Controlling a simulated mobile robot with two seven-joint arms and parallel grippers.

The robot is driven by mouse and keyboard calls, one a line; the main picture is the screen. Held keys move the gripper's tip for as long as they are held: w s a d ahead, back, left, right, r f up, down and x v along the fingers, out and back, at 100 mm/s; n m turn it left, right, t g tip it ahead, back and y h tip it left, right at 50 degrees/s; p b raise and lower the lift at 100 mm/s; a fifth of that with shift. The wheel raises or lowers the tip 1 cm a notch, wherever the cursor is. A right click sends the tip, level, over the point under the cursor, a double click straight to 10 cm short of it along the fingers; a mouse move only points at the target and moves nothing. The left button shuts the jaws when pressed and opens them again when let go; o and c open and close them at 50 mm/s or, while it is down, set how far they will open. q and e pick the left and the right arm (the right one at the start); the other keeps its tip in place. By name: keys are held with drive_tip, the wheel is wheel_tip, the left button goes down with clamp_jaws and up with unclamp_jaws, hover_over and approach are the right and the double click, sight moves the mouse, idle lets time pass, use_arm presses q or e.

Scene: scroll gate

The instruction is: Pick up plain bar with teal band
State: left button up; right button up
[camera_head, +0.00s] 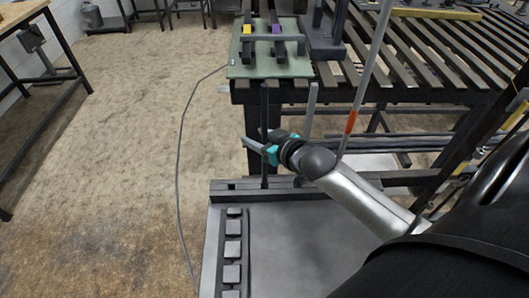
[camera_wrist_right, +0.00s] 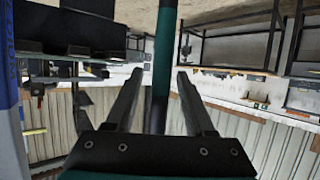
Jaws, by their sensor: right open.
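In the right wrist view a dark bar with a teal stretch (camera_wrist_right: 161,65) runs upright between my fingers. I take both to be the plain bar with teal band. My right gripper (camera_head: 256,148) is open, with its fingers (camera_wrist_right: 155,85) on either side of the bar. Contact cannot be told. Its teal-coloured parts and wrist hide some of the bar in the head view. My left gripper is not in view.
A green mat (camera_head: 240,70) holds bars with yellow (camera_head: 247,28) and purple (camera_head: 277,28) bands. A grey upright (camera_head: 311,110) and a tilted bar with an orange band (camera_head: 351,122) stand close to my right arm. A slatted table (camera_head: 400,95) is behind. Open floor lies left.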

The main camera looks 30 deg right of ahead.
clamp_jaws()
idle(0.4)
idle(0.9)
drive_tip(key=shift+r, duration=0.15)
